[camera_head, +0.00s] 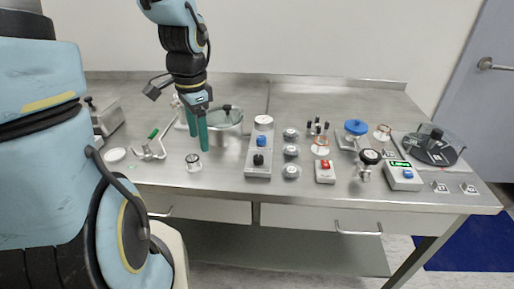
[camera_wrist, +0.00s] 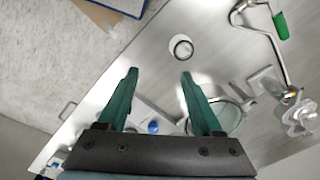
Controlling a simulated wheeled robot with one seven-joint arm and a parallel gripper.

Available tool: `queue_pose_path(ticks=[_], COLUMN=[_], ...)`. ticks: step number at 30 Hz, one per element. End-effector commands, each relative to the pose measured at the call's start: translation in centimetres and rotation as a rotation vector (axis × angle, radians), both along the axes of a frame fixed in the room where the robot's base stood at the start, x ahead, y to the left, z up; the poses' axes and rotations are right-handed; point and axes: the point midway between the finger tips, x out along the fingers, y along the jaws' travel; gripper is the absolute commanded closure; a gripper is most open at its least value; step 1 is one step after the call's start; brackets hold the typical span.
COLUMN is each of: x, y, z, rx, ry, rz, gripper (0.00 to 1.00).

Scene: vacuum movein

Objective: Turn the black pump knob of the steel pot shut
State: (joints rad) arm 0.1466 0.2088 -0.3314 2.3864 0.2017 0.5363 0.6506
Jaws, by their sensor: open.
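My gripper (camera_head: 199,142) hangs with its green fingers pointing down, open and empty, in front of the left part of the bench. In the wrist view the two fingers (camera_wrist: 157,76) are apart with nothing between them. A round pot (camera_head: 226,121) with a pale glassy lid and a black knob on top (camera_head: 227,107) stands just right of and behind the fingers. In the wrist view, its round rim (camera_wrist: 229,116) is partly hidden by the right finger. A pale block (camera_head: 261,150) right of it carries a blue and a black knob (camera_head: 258,160). I cannot tell which black knob is the pump knob.
A small round cup (camera_head: 193,163) stands just below the fingers. A green-handled lever (camera_head: 153,134) is to the left. Right of the block are several round fittings, a red-button box (camera_head: 325,172), a black-topped fitting (camera_head: 369,157) and a dark domed disk (camera_head: 433,150). The bench's front strip is mostly clear.

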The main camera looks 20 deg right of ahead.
Motion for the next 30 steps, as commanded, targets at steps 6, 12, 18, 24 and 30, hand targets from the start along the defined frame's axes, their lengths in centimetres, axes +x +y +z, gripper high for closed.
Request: queue_pose_path(ticks=[6,12,18,24,30], x=[-1.3,-2.5,-2.8,-2.9,-2.8], y=[-9.7,-13.9,-14.4,-14.3,-14.4], z=[2.4,3.1,1.4,-2.4,-5.7], rx=[0.017,0.012,0.012,0.013,0.012], ry=[0.048,0.050,0.052,0.054,0.051], rz=[-0.871,-1.257,-1.309,-1.309,-1.306], gripper=[0.33,0.33,0.33,0.33,0.33])
